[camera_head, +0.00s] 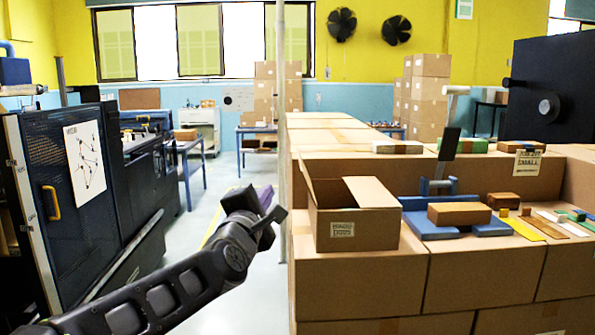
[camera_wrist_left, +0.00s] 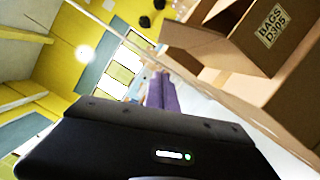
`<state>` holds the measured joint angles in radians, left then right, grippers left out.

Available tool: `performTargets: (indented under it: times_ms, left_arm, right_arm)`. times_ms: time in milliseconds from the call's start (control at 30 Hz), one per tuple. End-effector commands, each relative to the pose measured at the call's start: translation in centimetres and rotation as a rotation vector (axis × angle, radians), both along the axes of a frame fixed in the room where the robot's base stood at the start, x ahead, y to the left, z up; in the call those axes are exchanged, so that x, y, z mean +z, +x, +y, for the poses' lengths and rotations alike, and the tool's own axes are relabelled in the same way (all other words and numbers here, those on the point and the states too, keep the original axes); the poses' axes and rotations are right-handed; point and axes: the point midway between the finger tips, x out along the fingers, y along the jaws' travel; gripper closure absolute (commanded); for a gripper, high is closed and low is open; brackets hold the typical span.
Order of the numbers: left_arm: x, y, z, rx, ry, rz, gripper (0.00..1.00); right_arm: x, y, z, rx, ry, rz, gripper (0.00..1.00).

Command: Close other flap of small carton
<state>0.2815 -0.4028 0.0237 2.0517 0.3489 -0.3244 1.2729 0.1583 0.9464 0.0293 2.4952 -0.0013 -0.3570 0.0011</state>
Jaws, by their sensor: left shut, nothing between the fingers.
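The small carton (camera_head: 355,229), brown with a white label, stands on stacked larger boxes in the head view. One flap (camera_head: 307,183) stands up at its left side. Another flap (camera_head: 370,191) lies about flat over the right part of the top, and a dark opening shows between them. The carton (camera_wrist_left: 278,62) is also at the upper right of the left wrist view, seen tilted. My left gripper (camera_head: 268,200) is shut and empty, left of the carton and apart from it. Its purple fingers (camera_wrist_left: 160,92) show in the left wrist view. My right gripper is not in view.
Right of the carton, a brown block (camera_head: 459,214) rests on blue pieces, with several coloured strips beside it. A dark upright plate (camera_head: 449,145) stands behind. A thin pole (camera_head: 281,110) rises behind the carton's left side. Open floor (camera_head: 215,195) lies left of the stack.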

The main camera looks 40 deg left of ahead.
Motion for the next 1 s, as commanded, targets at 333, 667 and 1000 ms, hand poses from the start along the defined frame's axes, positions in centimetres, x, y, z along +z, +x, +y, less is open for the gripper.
performTargets:
  times_ms: [333,667,1000]
  left_arm:
    - [0.2,1.4,0.6,0.0,0.001,0.003,1.0]
    - [0.8,6.8,3.0,0.0,0.002,0.005,1.0]
    - [2.4,10.8,1.9,-0.002,0.002,0.002,1.0]
  right_arm:
    - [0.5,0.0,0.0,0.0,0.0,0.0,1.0]
    - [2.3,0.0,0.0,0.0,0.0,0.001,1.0]
    - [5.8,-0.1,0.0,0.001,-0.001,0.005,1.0]
